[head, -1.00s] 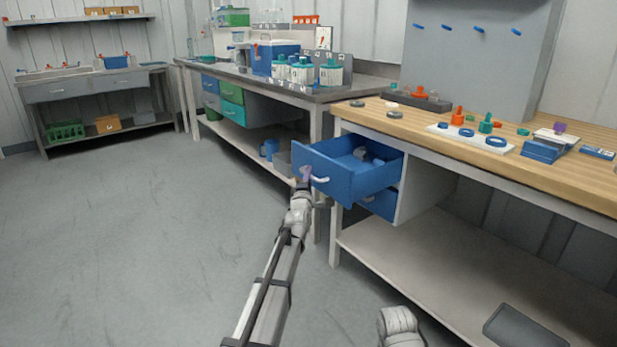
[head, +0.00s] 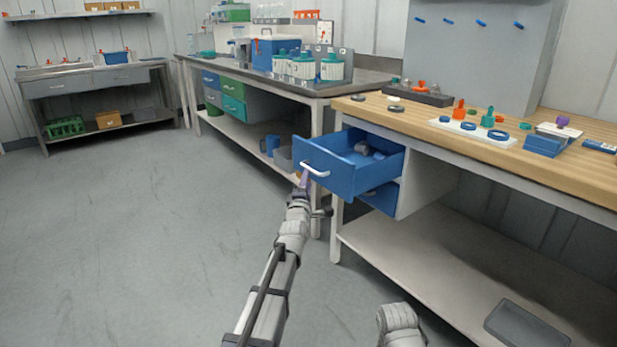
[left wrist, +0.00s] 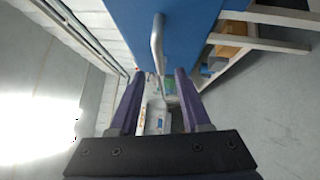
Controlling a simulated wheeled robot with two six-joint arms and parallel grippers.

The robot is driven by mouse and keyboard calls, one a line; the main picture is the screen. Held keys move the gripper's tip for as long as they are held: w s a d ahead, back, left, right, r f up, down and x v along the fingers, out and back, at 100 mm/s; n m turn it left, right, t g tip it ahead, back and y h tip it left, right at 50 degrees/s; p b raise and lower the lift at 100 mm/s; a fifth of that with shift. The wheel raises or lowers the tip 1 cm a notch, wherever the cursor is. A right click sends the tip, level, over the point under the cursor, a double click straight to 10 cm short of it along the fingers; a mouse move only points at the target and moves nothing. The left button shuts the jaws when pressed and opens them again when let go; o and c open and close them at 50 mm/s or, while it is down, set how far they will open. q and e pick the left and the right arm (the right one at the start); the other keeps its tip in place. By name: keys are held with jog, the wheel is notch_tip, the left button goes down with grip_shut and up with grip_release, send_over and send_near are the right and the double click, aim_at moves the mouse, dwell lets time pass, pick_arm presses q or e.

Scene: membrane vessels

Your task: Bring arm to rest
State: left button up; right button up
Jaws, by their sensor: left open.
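My left arm reaches in from the bottom of the head view, and its gripper (head: 304,181) is just in front of the open blue drawer (head: 335,184). In the left wrist view the two purple fingers (left wrist: 157,88) are apart, with nothing held between them. The drawer's white handle (head: 315,170) shows just above the fingers; in the left wrist view the handle (left wrist: 157,42) lies beyond the fingertips, against the blue drawer front (left wrist: 185,22). Greyish items lie inside the drawer. My right gripper is not in view.
The wooden-topped bench (head: 400,108) carries a white board (head: 470,133) with coloured parts and a blue box (head: 545,144). A second blue drawer (head: 380,198) sits below the open one. A grey tray (head: 527,323) lies on the lower shelf. The floor at left is clear.

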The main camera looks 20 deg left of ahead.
pick_arm(q)
jog(key=shift+s+d, duration=0.1)
jog(key=shift+s, duration=0.45)
jog(key=s+d+f+m+g+h+p, duration=0.3)
jog(key=s+d+f+m+g+h, duration=0.2)
jog(key=s+d+f+m+g, duration=0.85)
jog(key=s+d+f+m+g+y+p, duration=0.15)
jog(key=s+m, duration=0.25)
jog(key=s, duration=0.5)
jog(key=s+d+f+m+g+y+p, duration=0.1)
jog(key=s+d+f+m+g, duration=0.15)
jog(key=s, duration=0.55)
jog(key=s+d+f+m+g+y+p, duration=0.1)
jog(key=s+d+f+m+g, duration=0.1)
jog(key=s+m, duration=0.5)
jog(key=s+r+n+p, duration=0.1)
jog(key=r+p, duration=1.7)
jog(key=r, duration=0.1)
jog(key=s+r+n+p, duration=0.1)
jog(key=s+r+p, duration=0.1)
jog(key=r+p, duration=1.7)
jog(key=shift+s+r, duration=0.25)
jog(key=shift+s, duration=0.05)
